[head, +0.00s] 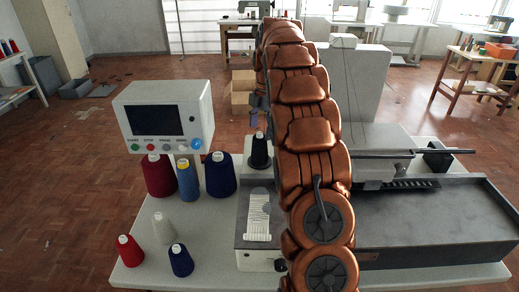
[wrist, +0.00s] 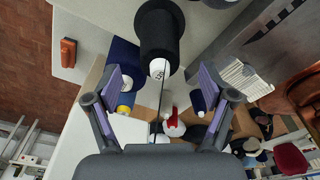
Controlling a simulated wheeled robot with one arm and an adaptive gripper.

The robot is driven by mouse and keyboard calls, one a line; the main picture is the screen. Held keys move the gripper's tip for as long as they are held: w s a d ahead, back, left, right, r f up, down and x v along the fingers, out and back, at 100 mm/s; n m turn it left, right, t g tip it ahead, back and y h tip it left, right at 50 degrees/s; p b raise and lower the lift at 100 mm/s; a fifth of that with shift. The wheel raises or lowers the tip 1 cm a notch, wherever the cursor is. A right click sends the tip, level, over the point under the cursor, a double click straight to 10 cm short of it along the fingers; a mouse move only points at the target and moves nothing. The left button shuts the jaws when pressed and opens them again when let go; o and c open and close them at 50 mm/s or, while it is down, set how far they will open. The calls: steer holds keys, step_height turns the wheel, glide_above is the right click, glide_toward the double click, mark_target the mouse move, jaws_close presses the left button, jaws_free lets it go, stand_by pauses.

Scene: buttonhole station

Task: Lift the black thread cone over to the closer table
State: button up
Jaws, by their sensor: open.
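The black thread cone (head: 259,152) stands upright on a pale block beside the buttonhole machine, left of my arm. In the wrist view the cone (wrist: 160,38) is at the top centre, its white tip facing the jaws and a dark thread running from it. My gripper (wrist: 165,88) is open and empty, its two fingers spread to either side, with the cone beyond the fingertips. In the head view my gripper (head: 258,104) shows only partly, just above the cone. The near table (head: 205,262) is pale and holds the machine and several cones.
Red, yellow-topped blue and navy cones (head: 220,174) stand behind smaller red, white and navy cones on the left. A control panel (head: 165,116) rises over them. The machine's grey bed (head: 435,225) fills the right. Bare tabletop shows at the front left.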

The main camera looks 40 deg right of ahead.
mark_target(259, 137)
steer(key=shift+a+f+p, duration=0.15)
steer(key=shift+f+p, duration=0.2)
steer(key=shift+f, duration=0.55)
steer(key=shift+a+f+p, duration=0.2)
steer(key=shift+f+p, duration=0.15)
steer(key=shift+f, duration=0.6)
steer(key=shift+a+f+p, duration=0.15)
steer(key=shift+f+p, duration=0.2)
steer(key=shift+f, duration=0.55)
steer(key=c, duration=1.3)
